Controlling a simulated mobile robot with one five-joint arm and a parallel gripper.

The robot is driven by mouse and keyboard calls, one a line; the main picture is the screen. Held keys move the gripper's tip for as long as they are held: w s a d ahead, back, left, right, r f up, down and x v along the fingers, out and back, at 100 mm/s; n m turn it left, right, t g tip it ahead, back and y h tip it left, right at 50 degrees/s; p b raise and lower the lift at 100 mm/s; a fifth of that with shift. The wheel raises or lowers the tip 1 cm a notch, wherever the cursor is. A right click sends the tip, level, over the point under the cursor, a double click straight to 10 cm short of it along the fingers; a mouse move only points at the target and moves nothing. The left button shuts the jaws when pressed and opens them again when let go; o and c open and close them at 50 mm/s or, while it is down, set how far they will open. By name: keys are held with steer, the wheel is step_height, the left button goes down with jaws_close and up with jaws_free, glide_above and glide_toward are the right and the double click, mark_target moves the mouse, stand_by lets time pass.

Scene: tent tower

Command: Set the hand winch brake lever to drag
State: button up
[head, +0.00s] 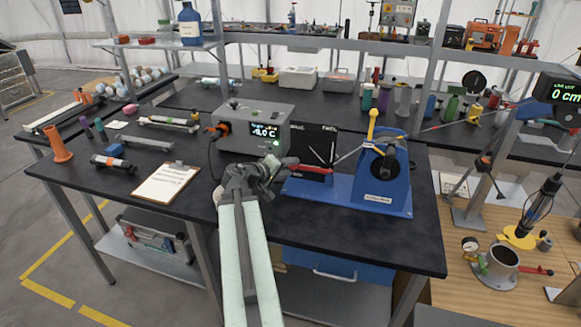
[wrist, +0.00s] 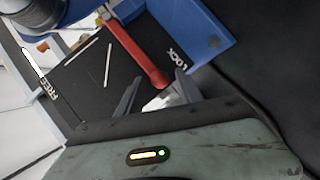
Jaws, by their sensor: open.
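The blue hand winch (head: 382,165) stands on the bench on a blue base, with a yellow-topped crank. Its brake lever (wrist: 138,55) is red and shows in the wrist view, its end beside the LOCK mark. The black brake plate (wrist: 88,78) carries white lines, with FREE at the far left end and LOCK at the right. I cannot read a drag label. My gripper (wrist: 157,90) is open, and the lever's rounded end appears between or just beyond its fingertips. Contact cannot be told. In the head view my gripper (head: 268,178) is left of the winch, at the lever's red end.
A grey box with a display (head: 250,128) stands close behind and left of my gripper. A clipboard (head: 166,183) lies to the left. The front right bench top (head: 400,240) is clear. A shelf post (head: 426,85) rises behind the winch.

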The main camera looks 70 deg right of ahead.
jaws_close()
steer(key=shift+a+f, duration=0.1)
stand_by(1.1)
